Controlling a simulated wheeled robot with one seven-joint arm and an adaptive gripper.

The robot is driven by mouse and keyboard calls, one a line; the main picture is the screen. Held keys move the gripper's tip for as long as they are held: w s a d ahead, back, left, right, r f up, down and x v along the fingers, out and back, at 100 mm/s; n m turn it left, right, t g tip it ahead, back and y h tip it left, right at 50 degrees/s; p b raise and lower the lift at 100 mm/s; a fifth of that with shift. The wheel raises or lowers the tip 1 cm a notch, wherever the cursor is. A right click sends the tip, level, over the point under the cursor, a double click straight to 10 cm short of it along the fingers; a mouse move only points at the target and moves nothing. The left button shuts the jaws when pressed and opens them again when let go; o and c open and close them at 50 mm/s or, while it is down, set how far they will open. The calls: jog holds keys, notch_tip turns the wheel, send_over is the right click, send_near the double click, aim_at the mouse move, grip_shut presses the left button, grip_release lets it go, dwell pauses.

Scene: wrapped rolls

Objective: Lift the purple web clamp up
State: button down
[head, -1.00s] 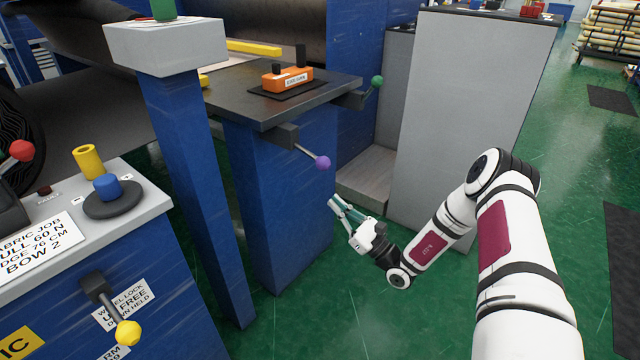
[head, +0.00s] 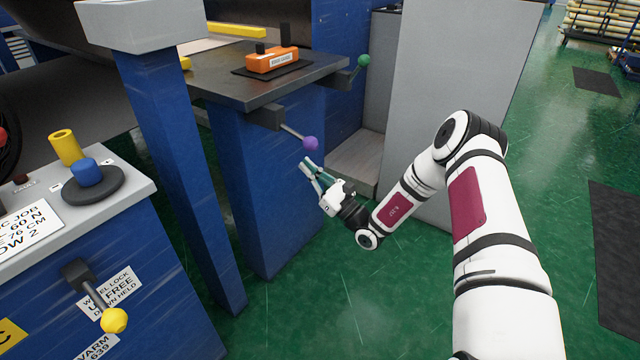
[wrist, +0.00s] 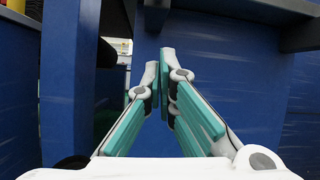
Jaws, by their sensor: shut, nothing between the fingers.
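The purple web clamp shows as a purple ball knob (head: 311,143) on a thin metal lever. The lever comes from a dark bracket (head: 265,118) under the edge of the dark table and slopes down to the right. My gripper (head: 306,162) is just below the knob in the head view, its fingers pointing up and away; whether it touches the knob I cannot tell. In the wrist view my gripper (wrist: 159,58) has its fingertips together with nothing between them. The knob does not show in the wrist view.
A green knob (head: 363,60) on another lever is at the table's right corner. Blue posts (head: 265,190) stand left of my gripper. A grey cabinet (head: 450,90) stands behind my arm. A console with a yellow knob (head: 114,320) is at the left. Green floor is open below.

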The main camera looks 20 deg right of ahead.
aim_at(298, 136)
jog(key=shift+s+r+b, duration=0.2)
jog(key=shift+r+b, duration=0.1)
jog(key=shift+r, duration=0.7)
jog(key=shift+s+r+b, duration=0.2)
jog(key=shift+r+b, duration=0.05)
jog(key=shift+r, duration=0.7)
jog(key=shift+d+r+p, duration=0.15)
jog(key=shift+p, duration=0.2)
jog(key=shift+s+r+g+p, duration=0.2)
jog(key=shift+g+p, duration=0.1)
jog(key=shift+p, duration=0.15)
